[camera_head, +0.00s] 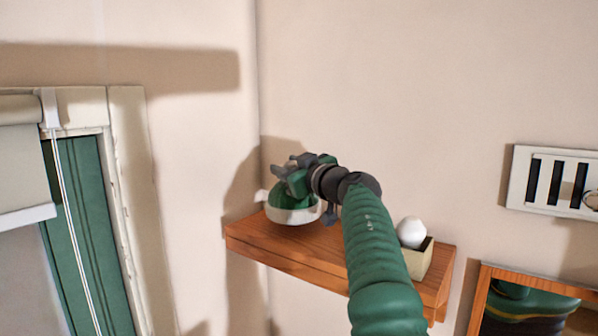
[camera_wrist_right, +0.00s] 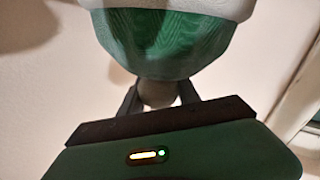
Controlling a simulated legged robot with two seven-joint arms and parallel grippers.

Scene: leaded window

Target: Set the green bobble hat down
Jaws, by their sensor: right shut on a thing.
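The green bobble hat (camera_head: 292,216) has a white brim and is at the left end of the wooden wall shelf (camera_head: 300,262). Its brim is down, close over the shelf top or on it; I cannot tell which. My right gripper (camera_head: 287,181) is above the hat. In the right wrist view the hat's green crown (camera_wrist_right: 160,42) fills the top middle, and the right gripper (camera_wrist_right: 158,95) is shut on its pale bobble. My left gripper is not in view.
A small pale box with a white ball (camera_head: 411,232) stands on the shelf's right end, close beside my right arm. A wood-framed mirror (camera_head: 484,300) is at lower right, a white vent (camera_head: 520,180) above it. A window with a green shutter (camera_head: 90,230) is at left.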

